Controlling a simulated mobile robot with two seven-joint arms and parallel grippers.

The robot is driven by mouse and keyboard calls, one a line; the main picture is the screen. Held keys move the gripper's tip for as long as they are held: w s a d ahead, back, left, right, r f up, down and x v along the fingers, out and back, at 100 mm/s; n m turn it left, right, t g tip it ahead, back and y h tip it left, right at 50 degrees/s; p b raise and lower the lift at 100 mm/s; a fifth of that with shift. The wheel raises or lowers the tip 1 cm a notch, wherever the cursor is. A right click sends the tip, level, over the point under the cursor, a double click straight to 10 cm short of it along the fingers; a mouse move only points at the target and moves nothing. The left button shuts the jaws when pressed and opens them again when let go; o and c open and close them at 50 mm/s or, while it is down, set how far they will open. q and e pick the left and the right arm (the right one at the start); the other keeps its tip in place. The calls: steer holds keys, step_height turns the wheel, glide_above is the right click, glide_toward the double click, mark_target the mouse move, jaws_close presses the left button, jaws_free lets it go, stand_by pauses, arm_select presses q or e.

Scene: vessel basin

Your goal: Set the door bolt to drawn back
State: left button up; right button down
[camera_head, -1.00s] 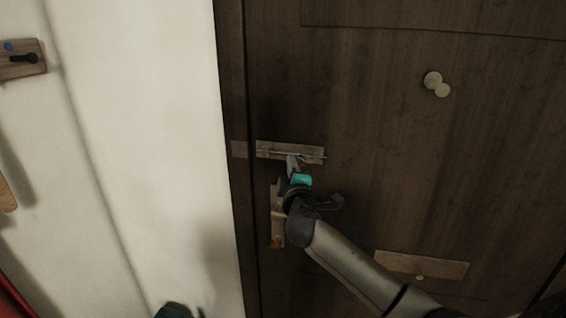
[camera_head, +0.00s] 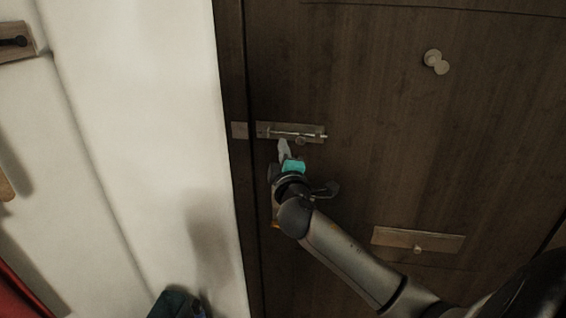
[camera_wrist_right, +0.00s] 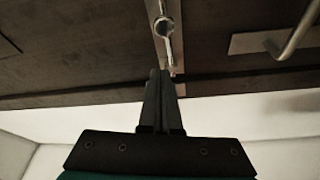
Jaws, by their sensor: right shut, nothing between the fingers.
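The door bolt (camera_head: 295,133) is a thin metal rod on a pale plate near the left edge of the dark door. Its round knob (camera_head: 300,141) shows just below the rod, and in the wrist view the knob (camera_wrist_right: 163,26) lies beyond my fingertips. The keeper plate (camera_head: 240,130) is on the frame to the left. No rod is seen crossing the gap to it. My right gripper (camera_head: 283,146) is shut and empty, below the bolt plate and left of the knob; contact cannot be told. A dark teal part at the lower left seems to be my left gripper (camera_head: 176,303); its jaws are unclear.
My right forearm hides part of a handle below the bolt; the wrist view shows a metal handle (camera_wrist_right: 290,38). A round knob fitting (camera_head: 435,62) and a pale plate with a small knob (camera_head: 418,240) are on the door. White wall (camera_head: 150,150) lies left.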

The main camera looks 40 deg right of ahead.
arm_select(q)
steer(key=shift+d+f, duration=0.35)
steer(key=shift+d, duration=0.15)
arm_select(e)
steer(key=v, duration=0.5)
steer(key=shift+w+a, duration=0.25)
steer(key=shift+f, duration=0.1)
